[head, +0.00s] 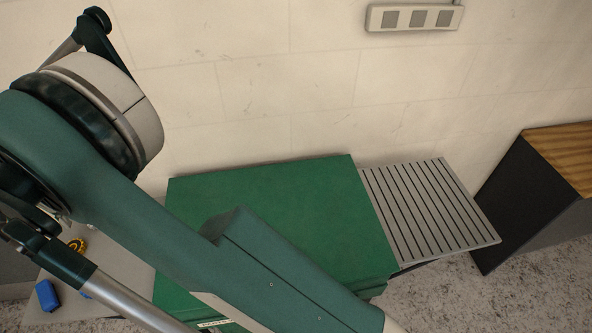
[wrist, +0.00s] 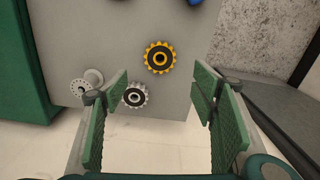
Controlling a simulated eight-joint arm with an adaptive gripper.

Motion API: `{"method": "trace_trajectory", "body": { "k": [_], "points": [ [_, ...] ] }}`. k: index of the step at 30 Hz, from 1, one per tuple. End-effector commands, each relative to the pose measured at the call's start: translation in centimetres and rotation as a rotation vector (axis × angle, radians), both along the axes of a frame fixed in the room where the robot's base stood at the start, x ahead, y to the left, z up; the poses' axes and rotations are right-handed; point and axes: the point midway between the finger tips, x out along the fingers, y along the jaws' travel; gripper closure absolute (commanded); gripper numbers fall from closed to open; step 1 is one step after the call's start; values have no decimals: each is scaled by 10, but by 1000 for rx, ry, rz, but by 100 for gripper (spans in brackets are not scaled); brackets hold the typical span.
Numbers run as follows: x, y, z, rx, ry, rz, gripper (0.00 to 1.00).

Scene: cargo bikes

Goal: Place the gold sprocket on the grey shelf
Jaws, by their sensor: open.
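The gold sprocket (wrist: 159,48), a toothed ring with a dark face, lies flat on a light grey surface in the wrist view. It also shows at the far left of the head view (head: 77,244), partly hidden by my arm. My gripper (wrist: 159,90) is open and empty, its green-padded fingers spread wide. In the wrist picture the sprocket appears just beyond the gap between the fingertips, not between the pads. The grey shelf (head: 430,210), a slatted panel, is right of the green box in the head view. My gripper cannot be made out in the head view.
A silver sprocket (wrist: 135,96) and a pale spool (wrist: 88,84) lie near the gold sprocket on the grey surface (wrist: 195,115). A blue block (head: 46,295) lies there too. A large green box (head: 290,185) stands between that surface and the shelf. The slats look bare.

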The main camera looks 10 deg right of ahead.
Motion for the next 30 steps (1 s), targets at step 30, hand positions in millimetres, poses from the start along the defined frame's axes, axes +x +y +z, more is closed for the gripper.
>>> {"method": "trace_trajectory", "body": {
  "k": [30],
  "points": [
    [99, -212, 136, 94, -90, -31, 42]
  ]
}}
